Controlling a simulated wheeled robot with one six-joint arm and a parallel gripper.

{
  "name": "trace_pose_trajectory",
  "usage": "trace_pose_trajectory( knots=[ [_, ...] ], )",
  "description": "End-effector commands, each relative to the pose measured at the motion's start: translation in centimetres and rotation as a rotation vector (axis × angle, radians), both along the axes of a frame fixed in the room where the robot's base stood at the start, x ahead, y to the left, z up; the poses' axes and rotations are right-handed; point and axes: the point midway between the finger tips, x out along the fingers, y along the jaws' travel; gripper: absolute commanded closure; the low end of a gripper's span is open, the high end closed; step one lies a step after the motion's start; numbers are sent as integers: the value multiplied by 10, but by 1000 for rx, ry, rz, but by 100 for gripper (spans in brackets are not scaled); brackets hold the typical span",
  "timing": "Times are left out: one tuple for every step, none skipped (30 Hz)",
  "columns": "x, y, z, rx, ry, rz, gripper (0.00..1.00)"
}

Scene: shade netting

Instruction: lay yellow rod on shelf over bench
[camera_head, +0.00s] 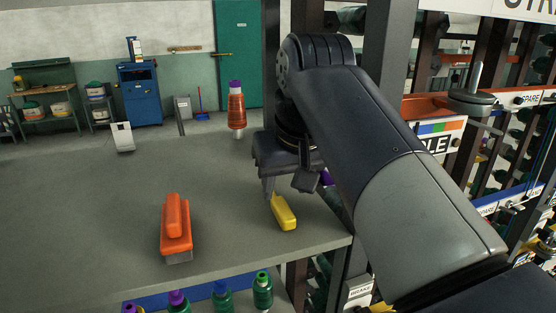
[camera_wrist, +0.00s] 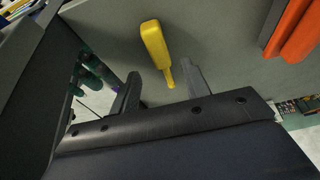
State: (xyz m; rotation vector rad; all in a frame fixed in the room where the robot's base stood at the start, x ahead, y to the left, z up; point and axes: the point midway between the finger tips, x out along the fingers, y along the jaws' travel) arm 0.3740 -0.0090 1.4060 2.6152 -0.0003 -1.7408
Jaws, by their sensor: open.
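The yellow rod (camera_head: 284,213) lies on the grey bench top (camera_head: 90,215) near its right edge. It also shows in the wrist view (camera_wrist: 154,45), with a thick body and a thin end that points toward the gap between my fingers. My gripper (camera_head: 288,188) is open and points down just above and behind the rod in the head view. In the wrist view its two fingers (camera_wrist: 162,88) stand apart with nothing gripped between them. I cannot tell whether a finger touches the rod. I cannot clearly make out the shelf over the bench.
An orange brush-like tool (camera_head: 176,228) lies left of the rod, and an orange spool (camera_head: 236,110) stands farther back. Dark posts and a rack (camera_head: 385,60) rise close on the right. Several spools (camera_head: 222,298) stand below the front edge. The bench's left side is clear.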

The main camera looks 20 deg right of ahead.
Motion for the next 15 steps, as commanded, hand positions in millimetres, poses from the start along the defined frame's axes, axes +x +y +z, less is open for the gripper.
trace_pose_trajectory(
  knots=[
    [-4, 0, 11, 0, -5, 0, 55],
    [-6, 0, 17, 0, -4, 0, 55],
    [-9, 0, 24, 0, -4, 0, 55],
    [-11, 0, 29, 0, -4, 0, 55],
    [-14, 0, 34, 0, -4, 0, 55],
    [-16, 0, 40, 0, -3, 0, 55],
    [-18, 0, 44, 0, -3, 0, 55],
    [-19, 0, 47, 0, -2, 0, 55],
    [-21, 0, 51, 0, -2, 0, 55],
    [-22, 0, 54, 0, -2, 0, 55],
    [-23, 0, 56, 0, -1, 0, 55],
    [-24, 0, 58, 0, -1, 0, 55],
    [-25, 0, 60, 0, -1, 0, 55],
    [-26, 0, 61, 0, -1, 0, 55],
    [-26, 0, 62, 0, 0, 0, 55]
  ],
)
